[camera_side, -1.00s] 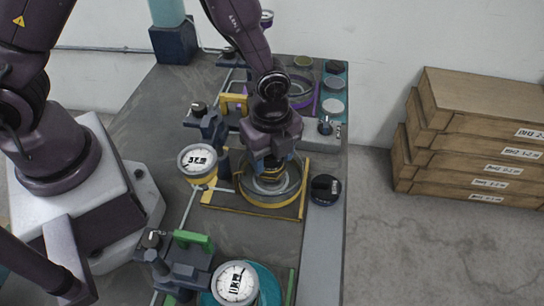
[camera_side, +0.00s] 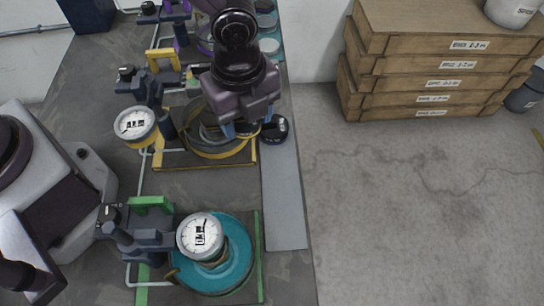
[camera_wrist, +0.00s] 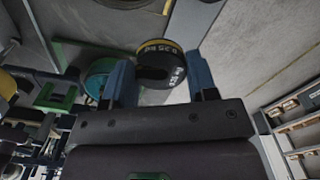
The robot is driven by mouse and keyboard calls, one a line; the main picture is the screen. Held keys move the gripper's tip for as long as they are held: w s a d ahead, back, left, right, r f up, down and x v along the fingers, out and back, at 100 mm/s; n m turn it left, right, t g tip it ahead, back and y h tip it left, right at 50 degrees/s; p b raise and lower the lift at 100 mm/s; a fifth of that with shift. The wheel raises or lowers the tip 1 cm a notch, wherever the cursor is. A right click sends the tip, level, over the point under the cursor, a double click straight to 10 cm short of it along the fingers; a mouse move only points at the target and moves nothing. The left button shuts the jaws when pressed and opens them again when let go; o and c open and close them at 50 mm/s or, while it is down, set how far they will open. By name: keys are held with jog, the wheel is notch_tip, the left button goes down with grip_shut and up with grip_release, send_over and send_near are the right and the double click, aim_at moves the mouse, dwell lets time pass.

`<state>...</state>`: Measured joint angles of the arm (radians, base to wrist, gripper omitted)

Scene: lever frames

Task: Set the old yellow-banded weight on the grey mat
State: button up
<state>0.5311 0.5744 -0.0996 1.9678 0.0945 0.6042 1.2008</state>
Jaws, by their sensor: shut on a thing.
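The yellow-banded weight (camera_wrist: 160,62) is a dark disc with white lettering and a yellow rim, between my fingertips in the wrist view. In the side view the weight (camera_side: 246,130) is mostly hidden under my gripper (camera_side: 247,131), which is shut on it. My gripper (camera_wrist: 160,75) also shows in the wrist view with its two blue fingers. It is above the right side of the yellow-framed station, close to the grey mat. The grey mat (camera_side: 285,210) is a long light strip along the bench's right edge.
Another black weight (camera_side: 274,131) stands at the mat's far end, close beside my right finger. The yellow-framed station (camera_side: 205,158) with its ring and gauge (camera_side: 134,123) is to the left. A green station with a teal disc (camera_side: 232,268) is nearer. The mat's near length is clear.

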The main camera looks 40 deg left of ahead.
send_over(280, 176)
notch_tip(280, 176, down, 2)
jog(key=shift+m, duration=0.3)
notch_tip(280, 176, down, 10)
jog(key=shift+r, duration=0.2)
jog(key=o, duration=1)
jog(key=shift+f, duration=0.15)
jog(key=shift+o, duration=0.2)
notch_tip(280, 176, up, 12)
jog(key=shift+r, duration=0.2)
